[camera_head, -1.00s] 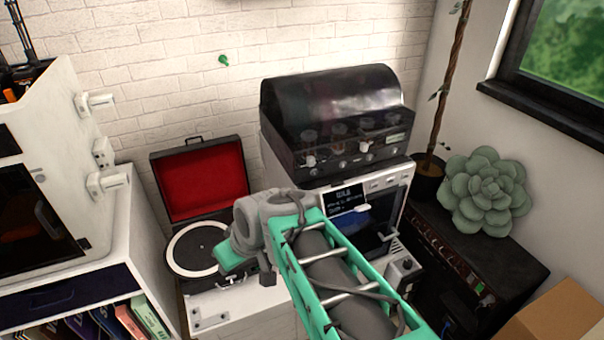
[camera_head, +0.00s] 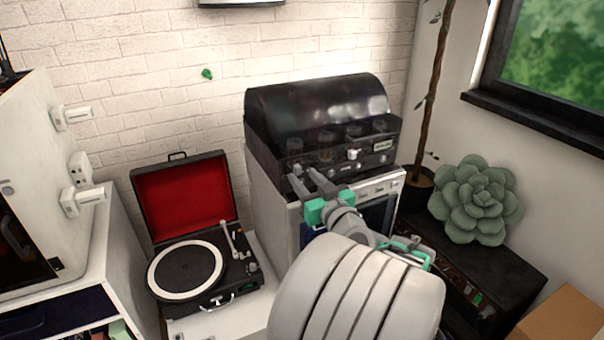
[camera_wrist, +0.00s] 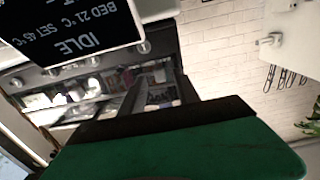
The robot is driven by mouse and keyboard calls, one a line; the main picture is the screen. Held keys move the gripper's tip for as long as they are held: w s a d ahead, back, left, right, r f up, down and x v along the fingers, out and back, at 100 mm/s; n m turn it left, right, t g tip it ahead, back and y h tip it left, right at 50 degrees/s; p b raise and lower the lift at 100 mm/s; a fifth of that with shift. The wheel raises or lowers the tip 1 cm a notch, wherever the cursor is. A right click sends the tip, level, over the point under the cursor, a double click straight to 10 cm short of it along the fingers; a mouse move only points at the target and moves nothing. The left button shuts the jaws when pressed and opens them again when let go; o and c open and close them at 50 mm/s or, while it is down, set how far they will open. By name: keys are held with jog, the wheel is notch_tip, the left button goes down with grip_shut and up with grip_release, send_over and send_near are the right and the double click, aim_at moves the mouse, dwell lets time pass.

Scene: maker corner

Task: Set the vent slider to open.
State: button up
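A black machine with a domed hood (camera_head: 318,100) stands on a white-fronted unit (camera_head: 270,195) against the brick wall. Its front panel carries a pale knob (camera_head: 353,154) and a small label plate (camera_head: 382,146). I cannot tell for sure which control is the vent slider, or its setting. My gripper (camera_head: 306,172) is at the left part of this front panel, its two fingers apart with nothing seen between them. In the wrist view the fingers (camera_wrist: 158,92) point at the panel with round knobs. Whether they touch it is unclear. My arm hides part of the unit below.
A display reading IDLE (camera_wrist: 75,25) shows upside down, close in the wrist view. A record player (camera_head: 187,270) with an open red lid stands to the left. A succulent (camera_head: 477,200) sits on a black amplifier (camera_head: 500,275) at the right.

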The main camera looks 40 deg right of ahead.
jog(key=shift+x, duration=1.1)
grip_shut()
dwell(0.6)
